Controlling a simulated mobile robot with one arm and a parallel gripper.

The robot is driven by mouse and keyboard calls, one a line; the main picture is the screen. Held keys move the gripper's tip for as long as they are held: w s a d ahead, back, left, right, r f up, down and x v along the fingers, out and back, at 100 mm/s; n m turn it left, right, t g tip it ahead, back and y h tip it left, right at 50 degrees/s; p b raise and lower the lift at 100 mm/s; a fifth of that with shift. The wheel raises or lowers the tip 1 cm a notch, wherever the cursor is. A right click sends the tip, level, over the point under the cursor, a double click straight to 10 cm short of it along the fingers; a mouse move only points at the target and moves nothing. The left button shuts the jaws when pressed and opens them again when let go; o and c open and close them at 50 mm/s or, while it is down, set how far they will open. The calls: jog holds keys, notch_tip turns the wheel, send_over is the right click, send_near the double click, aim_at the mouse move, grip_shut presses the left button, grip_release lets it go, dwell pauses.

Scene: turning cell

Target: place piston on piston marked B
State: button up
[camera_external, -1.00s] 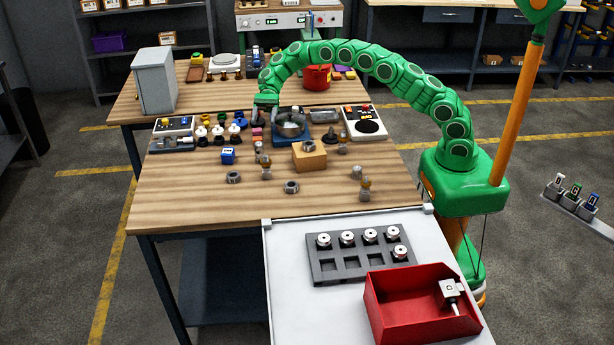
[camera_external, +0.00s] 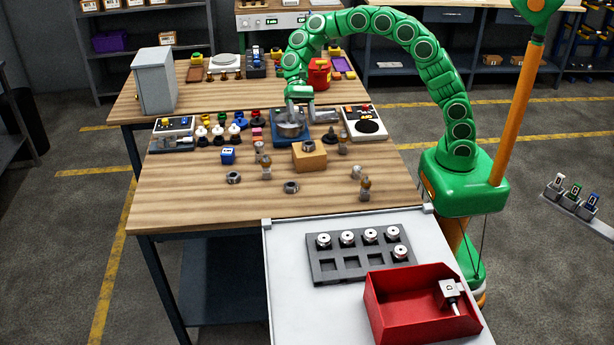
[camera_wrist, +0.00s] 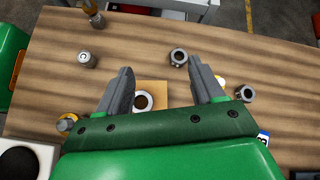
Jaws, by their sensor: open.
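My gripper (camera_external: 300,108) is open and empty above the far part of the wooden table, by a blue-based device with a round metal bowl (camera_external: 291,130). In the wrist view my gripper's jaws (camera_wrist: 163,85) are spread above a tan block (camera_wrist: 152,87) with a pale ring and dark hole on top. A small grey cylinder marked C (camera_wrist: 86,58) stands on the table in the wrist view. A white-and-metal piece marked D (camera_external: 449,290) lies in the red bin (camera_external: 392,318).
A dark rack (camera_external: 322,268) holds several white round pieces. Hex nuts (camera_external: 292,187), a blue block (camera_external: 228,156) and several small upright parts (camera_external: 365,189) stand around the tan block. A grey box (camera_external: 154,80) stands at the left. The table's front left is clear.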

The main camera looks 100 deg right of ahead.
jog(key=s+a+r+n+g+h, duration=0.1)
jog(key=s+a+r+n+h, duration=0.15)
jog(key=s, duration=0.75)
jog(key=s+a+r+n+g+h, duration=0.15)
jog(key=s+a+n, duration=0.25)
jog(key=s, duration=0.6)
jog(key=s+d+f+n+h, duration=0.1)
jog(key=s+n+h, duration=0.1)
jog(key=s, duration=0.6)
jog(key=s+d+f+n+t+h, duration=0.1)
jog(key=s+d+n+h, duration=0.1)
jog(key=s, duration=0.5)
jog(key=s+d+f+n+h, duration=0.1)
jog(key=s+f+n+h, duration=0.1)
jog(key=s, duration=0.6)
jog(key=shift+s+d+n, duration=0.15)
jog(key=shift+s+n, duration=0.2)
jog(key=shift+n, duration=0.5)
jog(key=shift+o, duration=0.5)
